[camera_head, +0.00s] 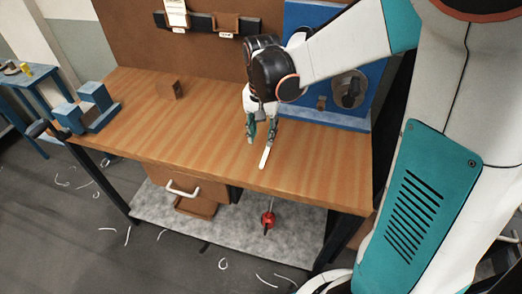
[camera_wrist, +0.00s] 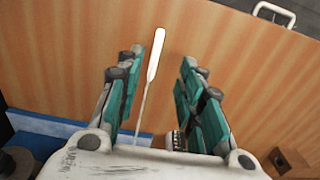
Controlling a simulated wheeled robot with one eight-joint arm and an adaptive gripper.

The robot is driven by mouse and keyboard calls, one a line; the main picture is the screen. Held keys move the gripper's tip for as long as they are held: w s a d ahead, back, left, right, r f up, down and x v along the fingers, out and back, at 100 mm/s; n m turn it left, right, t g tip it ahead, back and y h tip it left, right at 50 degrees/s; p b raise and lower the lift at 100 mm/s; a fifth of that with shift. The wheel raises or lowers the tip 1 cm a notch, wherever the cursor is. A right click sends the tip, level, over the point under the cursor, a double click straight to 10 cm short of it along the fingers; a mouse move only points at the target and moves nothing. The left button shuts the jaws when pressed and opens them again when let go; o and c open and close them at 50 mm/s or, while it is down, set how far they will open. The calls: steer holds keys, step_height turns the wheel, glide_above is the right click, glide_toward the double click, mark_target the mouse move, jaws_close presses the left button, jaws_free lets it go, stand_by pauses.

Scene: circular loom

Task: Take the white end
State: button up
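The white end (camera_head: 265,157) is a slim white strip just below my gripper, over the wooden bench top near its front edge. In the wrist view the white end (camera_wrist: 156,55) lies between the fingertips, slightly left of centre, with a thin pale strand running from it towards the palm. My gripper (camera_head: 260,140) points down, and its two teal fingers stand apart on either side in the wrist view (camera_wrist: 162,60). Neither finger visibly touches the strip. I cannot tell whether the strip rests on the bench or hangs just above it.
A blue machine panel with a round metal part (camera_head: 349,88) stands at the bench's back right, behind my arm. A small brown block (camera_head: 170,90) sits at the back left, and a blue bracket (camera_head: 95,96) at the left edge. The bench top (camera_head: 180,130) between is clear.

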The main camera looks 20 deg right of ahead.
steer(key=b, duration=0.1)
glide_above(263, 161)
steer(key=f, duration=0.5)
steer(key=shift+w+a+f, duration=0.1)
steer(key=shift+w+f, duration=0.05)
steer(key=shift+w, duration=0.1)
steer(key=shift+s+f+b, duration=0.15)
steer(key=shift+f+b, duration=0.6)
steer(key=shift+f, duration=0.65)
steer(key=shift+s+f+b, duration=0.1)
steer(key=shift+f+b, duration=0.6)
steer(key=shift+f, duration=0.65)
steer(key=shift+r, duration=0.1)
jaws_close()
